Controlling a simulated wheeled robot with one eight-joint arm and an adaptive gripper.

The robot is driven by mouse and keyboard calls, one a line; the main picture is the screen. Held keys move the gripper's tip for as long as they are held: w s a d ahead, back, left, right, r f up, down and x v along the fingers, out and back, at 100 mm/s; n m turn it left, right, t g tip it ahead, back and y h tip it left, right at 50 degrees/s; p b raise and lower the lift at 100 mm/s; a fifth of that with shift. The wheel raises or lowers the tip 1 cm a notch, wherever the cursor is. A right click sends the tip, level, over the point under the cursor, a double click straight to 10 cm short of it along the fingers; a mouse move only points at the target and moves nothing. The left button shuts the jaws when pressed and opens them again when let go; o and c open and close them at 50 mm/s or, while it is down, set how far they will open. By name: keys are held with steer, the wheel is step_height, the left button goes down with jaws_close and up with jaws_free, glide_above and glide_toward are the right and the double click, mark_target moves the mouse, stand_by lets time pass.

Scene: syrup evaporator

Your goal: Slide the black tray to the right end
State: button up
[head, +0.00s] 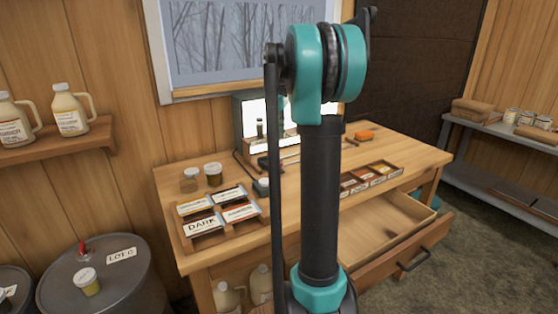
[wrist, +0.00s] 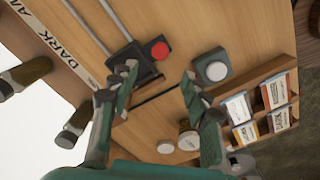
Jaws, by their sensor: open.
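The black tray (wrist: 140,62), a small dark block with a red knob (wrist: 160,50), sits on two thin metal rails (wrist: 110,22) in the wrist view. The rails run off to the upper left there. In the head view the tray (head: 263,163) is small and dark, at the left end of the rails in front of the light box. My gripper (wrist: 160,92) is open in the wrist view, with nothing between its fingers. Its left finger overlaps the tray's edge in the picture; I cannot tell whether they touch. The gripper is not visible in the head view.
The lit box (head: 247,112) stands behind the rails, with small bottles (wrist: 27,72) before it. A grey-green device (wrist: 208,68), jars (head: 213,174) and a label rack (head: 190,238) are nearby. An open drawer (head: 392,243) sticks out in front. The right tabletop is mostly clear.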

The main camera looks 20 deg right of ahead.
mark_target(279, 162)
step_height(279, 162, down, 10)
steer(key=shift+f, duration=0.15)
steer(key=shift+c, duration=0.4)
jaws_close()
